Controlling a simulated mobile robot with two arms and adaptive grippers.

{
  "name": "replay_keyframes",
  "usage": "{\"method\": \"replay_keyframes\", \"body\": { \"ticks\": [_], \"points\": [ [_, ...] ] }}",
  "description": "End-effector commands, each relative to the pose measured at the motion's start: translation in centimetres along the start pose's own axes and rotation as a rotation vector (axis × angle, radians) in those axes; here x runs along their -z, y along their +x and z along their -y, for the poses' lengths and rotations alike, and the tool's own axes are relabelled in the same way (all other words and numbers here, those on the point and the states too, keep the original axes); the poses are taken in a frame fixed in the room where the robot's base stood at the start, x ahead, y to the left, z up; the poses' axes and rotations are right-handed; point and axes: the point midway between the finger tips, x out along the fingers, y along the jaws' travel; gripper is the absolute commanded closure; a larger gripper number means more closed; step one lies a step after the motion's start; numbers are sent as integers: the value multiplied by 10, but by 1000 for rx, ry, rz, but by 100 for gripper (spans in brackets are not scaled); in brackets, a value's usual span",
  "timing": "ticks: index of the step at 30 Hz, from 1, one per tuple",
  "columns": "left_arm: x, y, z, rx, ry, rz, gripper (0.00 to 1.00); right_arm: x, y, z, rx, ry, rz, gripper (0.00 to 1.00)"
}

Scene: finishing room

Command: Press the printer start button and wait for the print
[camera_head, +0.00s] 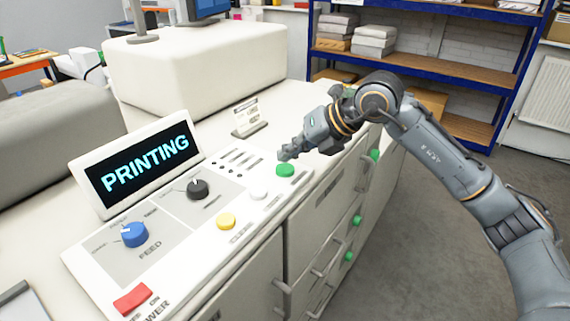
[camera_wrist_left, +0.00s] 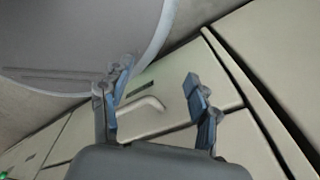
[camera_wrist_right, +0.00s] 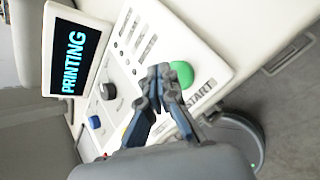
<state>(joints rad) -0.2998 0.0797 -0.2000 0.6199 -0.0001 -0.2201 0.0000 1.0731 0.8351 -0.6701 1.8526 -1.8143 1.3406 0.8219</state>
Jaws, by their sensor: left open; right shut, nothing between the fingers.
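The printer's control panel (camera_head: 172,238) fills the lower left of the head view. Its tilted display (camera_head: 143,164) reads PRINTING in cyan, and the same display shows in the right wrist view (camera_wrist_right: 72,60). The green start button (camera_head: 285,170) is at the panel's far right end; in the right wrist view the green button (camera_wrist_right: 181,73) has the word START beside it. My right gripper (camera_head: 284,155) is shut and empty, its tips just by the green button; I cannot tell whether they touch it. My left gripper (camera_wrist_left: 158,92) is open and empty in front of pale cabinet fronts.
The panel also carries a red button (camera_head: 132,298), a yellow button (camera_head: 226,221), a white button (camera_head: 259,194), a blue knob (camera_head: 134,234) and a black knob (camera_head: 198,189). A small sign (camera_head: 248,118) stands behind it. Blue-framed shelves (camera_head: 430,66) are at the back; the right floor is clear.

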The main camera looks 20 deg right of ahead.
Motion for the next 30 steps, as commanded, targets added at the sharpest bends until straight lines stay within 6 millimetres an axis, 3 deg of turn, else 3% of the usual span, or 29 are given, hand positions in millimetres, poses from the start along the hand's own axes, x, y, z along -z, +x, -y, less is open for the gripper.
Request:
{"method": "replay_keyframes", "body": {
  "ticks": [11, 25, 30],
  "points": [
    [0, -2, 0, 0, 0, 0, 39, -2, -2, -2, 0, 0, 0, 100],
    [3, -32, 1, 0, 0, 0, 39, -24, -33, -24, 0, 0, 0, 100],
    [3, -35, 1, 0, 0, 0, 39, -26, -36, -26, 0, 0, 0, 100]
  ]
}}
